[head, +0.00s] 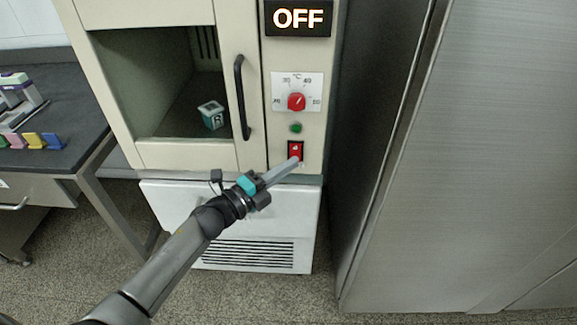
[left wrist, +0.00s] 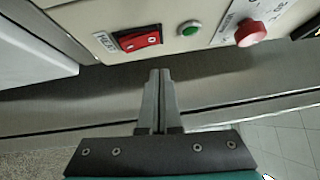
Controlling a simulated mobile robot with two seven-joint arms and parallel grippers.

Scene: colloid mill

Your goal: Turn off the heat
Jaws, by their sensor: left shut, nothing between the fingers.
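The red heat rocker switch (head: 295,150) is on the lower part of the cabinet's control strip. It also shows in the left wrist view (left wrist: 138,40), beside a label reading HEAT. The display (head: 298,18) at the top of the strip reads OFF. My left gripper (head: 296,161) is shut and empty, its fingertips at the lower edge of the switch in the head view. In the left wrist view the fingertips (left wrist: 160,72) appear below and to the right of the switch; I cannot tell whether they touch it. My right gripper is not in view.
A red temperature dial (head: 296,102) and a green button (head: 296,128) sit above the switch. The cabinet door has a black handle (head: 242,97); a small box (head: 211,115) is inside. A tall metal cabinet (head: 480,150) stands close on the right, a dark table (head: 55,120) on the left.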

